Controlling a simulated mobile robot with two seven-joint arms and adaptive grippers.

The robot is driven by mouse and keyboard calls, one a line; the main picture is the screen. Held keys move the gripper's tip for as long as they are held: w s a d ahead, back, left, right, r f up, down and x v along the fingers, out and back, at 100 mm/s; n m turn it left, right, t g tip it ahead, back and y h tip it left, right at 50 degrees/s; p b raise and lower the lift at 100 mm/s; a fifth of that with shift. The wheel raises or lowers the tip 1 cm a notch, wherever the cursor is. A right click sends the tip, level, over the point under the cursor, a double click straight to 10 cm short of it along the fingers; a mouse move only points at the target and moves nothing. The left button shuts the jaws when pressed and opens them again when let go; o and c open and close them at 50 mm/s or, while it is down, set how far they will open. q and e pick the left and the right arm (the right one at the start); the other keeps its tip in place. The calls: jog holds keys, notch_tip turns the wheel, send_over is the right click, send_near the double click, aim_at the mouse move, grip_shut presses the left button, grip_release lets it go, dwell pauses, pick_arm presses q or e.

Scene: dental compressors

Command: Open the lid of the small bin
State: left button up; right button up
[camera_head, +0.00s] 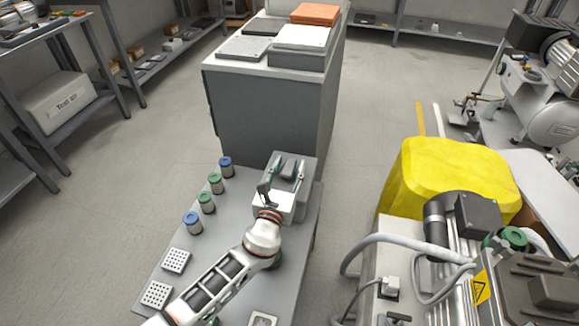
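A small grey box (306,162), which looks like the small bin, stands at the far right end of the grey work table (235,250). Its top shows grey and greenish parts, and its near side looks white. I cannot tell clearly how its lid sits. My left arm reaches up from the bottom edge. My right gripper is not in view.
Several jars with blue or green lids (207,203) line the table's left edge, with white perforated blocks (176,261) nearer. A grey cabinet (265,115) stands behind the table. A yellow block-like thing (450,180) and compressor machinery (465,245) fill the right. Open floor lies left.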

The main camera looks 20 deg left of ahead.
pick_arm(q)
jog(key=shift+w, duration=0.15)
grip_shut()
jog(key=shift+r, duration=0.1)
jog(key=shift+r, duration=0.1)
